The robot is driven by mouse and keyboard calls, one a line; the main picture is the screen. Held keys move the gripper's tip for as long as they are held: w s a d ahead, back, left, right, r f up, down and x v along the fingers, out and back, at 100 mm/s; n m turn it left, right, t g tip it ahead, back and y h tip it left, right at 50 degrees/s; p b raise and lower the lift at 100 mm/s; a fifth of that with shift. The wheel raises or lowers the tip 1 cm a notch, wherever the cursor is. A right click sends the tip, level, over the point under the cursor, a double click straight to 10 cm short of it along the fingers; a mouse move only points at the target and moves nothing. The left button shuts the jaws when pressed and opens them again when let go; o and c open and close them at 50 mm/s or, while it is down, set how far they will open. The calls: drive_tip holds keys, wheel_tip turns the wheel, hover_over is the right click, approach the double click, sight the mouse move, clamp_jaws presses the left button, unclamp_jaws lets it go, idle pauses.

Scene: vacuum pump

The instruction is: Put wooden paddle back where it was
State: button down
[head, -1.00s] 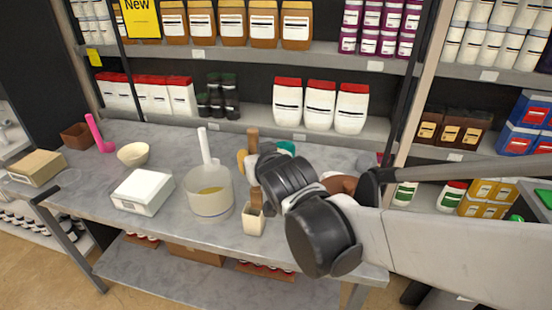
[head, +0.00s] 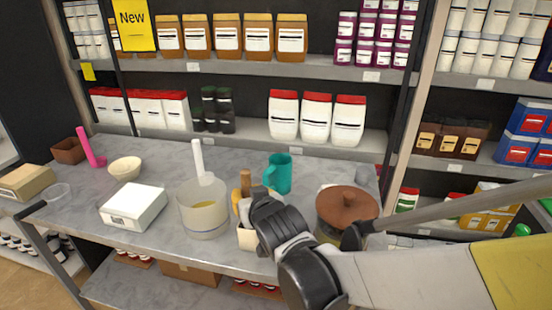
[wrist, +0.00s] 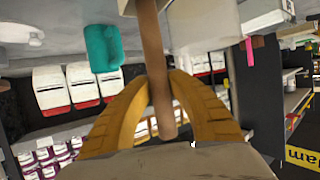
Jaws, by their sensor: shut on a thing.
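The wooden paddle's brown handle (head: 246,182) rises above a small cream holder (head: 248,239) on the grey workbench. My gripper (head: 243,203) is right at the holder's top, its yellow fingers closed around the handle. In the wrist view, my gripper's two yellow fingers (wrist: 156,88) pinch the paddle handle (wrist: 153,50), which runs up to the top edge. The paddle's lower end is hidden in the head view, so I cannot tell how deep it sits in the holder.
A clear beaker (head: 204,215) with yellow liquid stands just left of the holder. A teal mug (head: 279,173) is behind my gripper and a brown-lidded pot (head: 347,207) is to the right. A white scale (head: 133,207) lies left on the workbench (head: 75,215).

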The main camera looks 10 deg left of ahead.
drive_tip(key=shift+f, duration=0.2)
drive_tip(key=c, duration=1.3)
unclamp_jaws()
drive_tip(key=shift+r, duration=0.15)
drive_tip(key=shift+s+r, duration=0.15)
drive_tip(key=shift+r, duration=0.05)
drive_tip(key=p+v, duration=0.4)
drive_tip(key=v, duration=0.8)
drive_tip(key=d+f+m+g+h, duration=0.1)
drive_tip(key=d+m+g+h, duration=0.3)
drive_tip(key=d, duration=1.5)
drive_tip(key=s+d+f+m+h, duration=0.1)
drive_tip(key=s+d+f+h, duration=0.1)
drive_tip(key=s+d, duration=0.8)
drive_tip(key=shift+m+g, duration=0.4)
